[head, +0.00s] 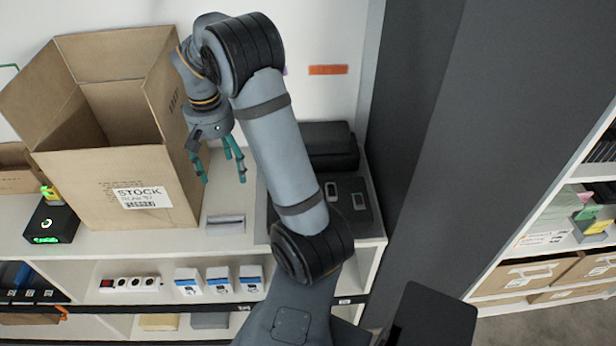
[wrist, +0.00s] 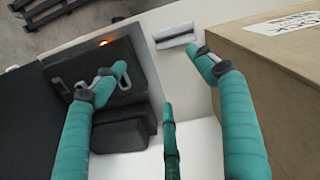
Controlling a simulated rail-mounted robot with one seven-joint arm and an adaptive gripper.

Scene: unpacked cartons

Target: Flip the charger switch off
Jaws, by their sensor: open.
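My gripper (head: 225,172) has teal fingers, spread open and empty. It hangs above the shelf just right of the large carton, well to the right of the device. The wrist view shows my open gripper (wrist: 160,75) with nothing between its fingers; the device is out of that view.
The tall open carton (head: 118,190) stands between my gripper and the device. A small grey holder (head: 226,224) lies below my gripper. Dark cases (head: 350,200) lie at right; one shows an orange light in the wrist view (wrist: 128,85). A power strip (head: 130,284) is on the lower shelf.

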